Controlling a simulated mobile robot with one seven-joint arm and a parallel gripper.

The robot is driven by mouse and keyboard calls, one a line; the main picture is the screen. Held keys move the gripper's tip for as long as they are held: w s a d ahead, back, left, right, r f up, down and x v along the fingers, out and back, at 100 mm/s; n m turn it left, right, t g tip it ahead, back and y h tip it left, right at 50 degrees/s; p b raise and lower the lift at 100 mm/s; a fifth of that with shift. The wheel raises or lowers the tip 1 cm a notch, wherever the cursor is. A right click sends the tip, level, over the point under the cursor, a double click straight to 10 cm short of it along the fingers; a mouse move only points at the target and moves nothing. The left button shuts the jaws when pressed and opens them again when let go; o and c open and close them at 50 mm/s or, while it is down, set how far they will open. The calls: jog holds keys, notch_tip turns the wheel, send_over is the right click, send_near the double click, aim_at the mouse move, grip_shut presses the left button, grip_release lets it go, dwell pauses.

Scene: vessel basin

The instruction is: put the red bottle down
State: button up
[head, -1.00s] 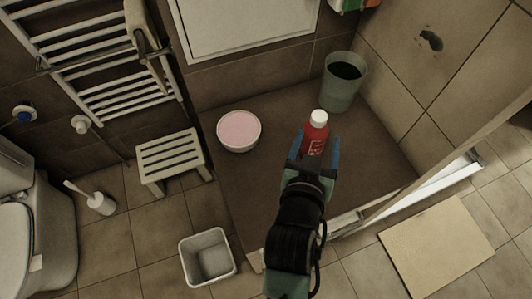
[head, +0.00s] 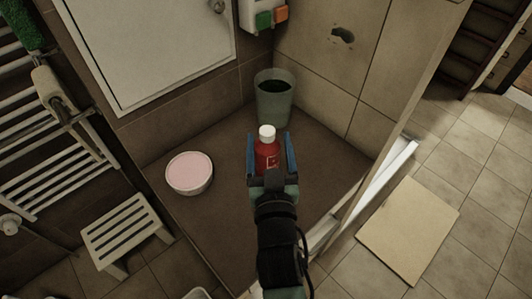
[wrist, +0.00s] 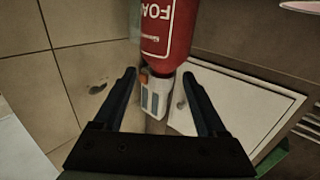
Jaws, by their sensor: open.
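My gripper (head: 269,146) is open, with one blue finger on each side of the bottle and gaps visible.
A grey-green bin (head: 274,100) stands in the back corner behind the bottle. A bowl with a pink top (head: 189,173) is on the basin floor to the left. A slatted stool (head: 127,235) stands outside at left. A glass panel edge (head: 400,150) runs along the right.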

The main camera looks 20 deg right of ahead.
aim_at(265, 127)
jog(key=x, duration=0.1)
jog(key=p+x, duration=0.1)
jog(key=x, duration=0.2)
jog(key=shift+w+a+r+p, duration=0.15)
jog(key=shift+w+r+p, duration=0.1)
jog(key=shift+w+p, duration=0.05)
jog(key=shift+w+d+f, duration=0.1)
jog(key=shift+w+d, duration=0.1)
jog(key=shift+w, duration=0.2)
jog(key=shift+c, duration=0.3)
grip_shut()
dwell(0.7)
